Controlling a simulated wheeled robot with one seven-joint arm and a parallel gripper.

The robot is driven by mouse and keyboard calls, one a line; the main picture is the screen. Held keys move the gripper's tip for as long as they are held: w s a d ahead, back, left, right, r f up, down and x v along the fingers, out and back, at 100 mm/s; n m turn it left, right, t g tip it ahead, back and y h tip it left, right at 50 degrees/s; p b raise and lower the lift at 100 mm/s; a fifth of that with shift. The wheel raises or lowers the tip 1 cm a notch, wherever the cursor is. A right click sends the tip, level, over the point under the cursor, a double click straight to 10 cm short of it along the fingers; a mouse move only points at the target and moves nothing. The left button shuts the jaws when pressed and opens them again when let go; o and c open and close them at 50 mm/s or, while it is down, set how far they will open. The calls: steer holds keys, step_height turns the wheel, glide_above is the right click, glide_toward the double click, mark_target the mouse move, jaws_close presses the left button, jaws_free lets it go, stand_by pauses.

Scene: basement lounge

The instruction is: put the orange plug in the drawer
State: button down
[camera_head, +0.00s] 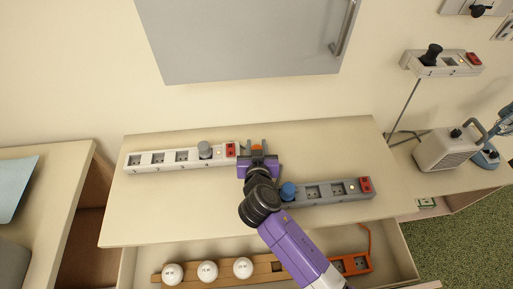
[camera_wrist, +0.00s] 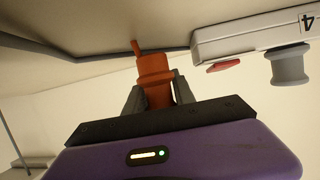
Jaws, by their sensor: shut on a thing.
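The orange plug (camera_head: 257,147) is between the fingers of my gripper (camera_head: 257,146), over the desktop between two power strips. In the wrist view the plug (camera_wrist: 155,78) is gripped by both dark fingers (camera_wrist: 158,97), its narrow end pointing away from the gripper. In the head view most of the plug is hidden by the gripper. The open drawer (camera_head: 388,242) is below the desktop's front edge, nearer the camera.
A white power strip (camera_head: 160,160) with a grey plug (camera_head: 204,150) lies left of my gripper. A grey power strip (camera_head: 325,193) with a blue plug (camera_head: 288,190) lies right. A grey cabinet door (camera_head: 245,40) is above. A beige heater-like box (camera_head: 447,149) stands at right.

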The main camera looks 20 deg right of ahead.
steer(key=shift+f, duration=0.65)
steer(key=shift+f, duration=0.2)
steer(key=c, duration=1)
jaws_free()
steer(key=shift+c, duration=0.2)
steer(key=shift+r, duration=0.1)
